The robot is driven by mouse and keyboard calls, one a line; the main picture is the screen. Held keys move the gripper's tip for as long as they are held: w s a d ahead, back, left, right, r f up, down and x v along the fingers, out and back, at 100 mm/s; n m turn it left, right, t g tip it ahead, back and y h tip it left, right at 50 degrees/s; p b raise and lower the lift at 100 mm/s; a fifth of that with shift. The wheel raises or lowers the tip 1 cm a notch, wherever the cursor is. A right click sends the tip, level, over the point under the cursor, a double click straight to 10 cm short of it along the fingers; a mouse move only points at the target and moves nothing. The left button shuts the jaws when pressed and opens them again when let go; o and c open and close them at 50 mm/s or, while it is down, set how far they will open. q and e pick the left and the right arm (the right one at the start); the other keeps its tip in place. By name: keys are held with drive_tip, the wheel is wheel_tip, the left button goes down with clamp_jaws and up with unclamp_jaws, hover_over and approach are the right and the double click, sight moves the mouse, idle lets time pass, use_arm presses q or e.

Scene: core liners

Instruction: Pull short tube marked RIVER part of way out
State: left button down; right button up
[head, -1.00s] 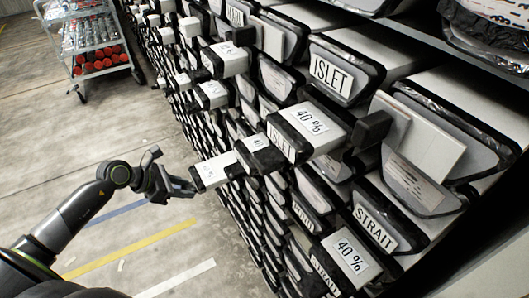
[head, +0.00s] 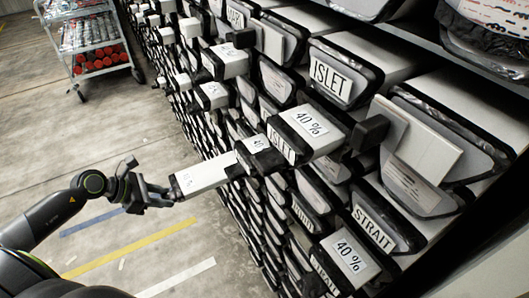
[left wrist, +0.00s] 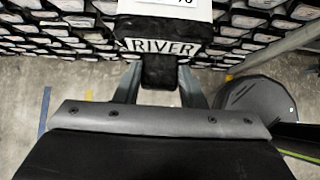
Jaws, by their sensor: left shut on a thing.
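The short tube marked RIVER (left wrist: 160,47) is straight ahead in the left wrist view, with its dark end cap toward me and a white label on top. In the head view the white tube (head: 203,175) sticks well out of the rack toward my left arm. My left gripper (left wrist: 160,88) is shut on the dark knob below the RIVER label, one finger on each side. In the head view the left gripper (head: 165,193) is at the tube's outer end. The tube's inner end is hidden in the rack. My right gripper does not show.
The rack (head: 300,200) holds many tubes, among them ISLET (head: 331,76) and STRAIT (head: 374,228); several stick out. A wheeled cart (head: 90,45) with red-capped items stands at the upper left. The floor left of the rack is open, with painted lines (head: 130,250).

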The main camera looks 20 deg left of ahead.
use_arm(q)
drive_tip(key=c, duration=0.9)
unclamp_jaws()
drive_tip(key=shift+o, duration=0.2)
drive_tip(key=shift+a+f, duration=0.1)
drive_tip(key=p+v, duration=0.9)
drive_tip(key=v, duration=0.8)
drive_tip(key=shift+s+r+p, duration=0.15)
drive_tip(key=shift+r+p, duration=0.15)
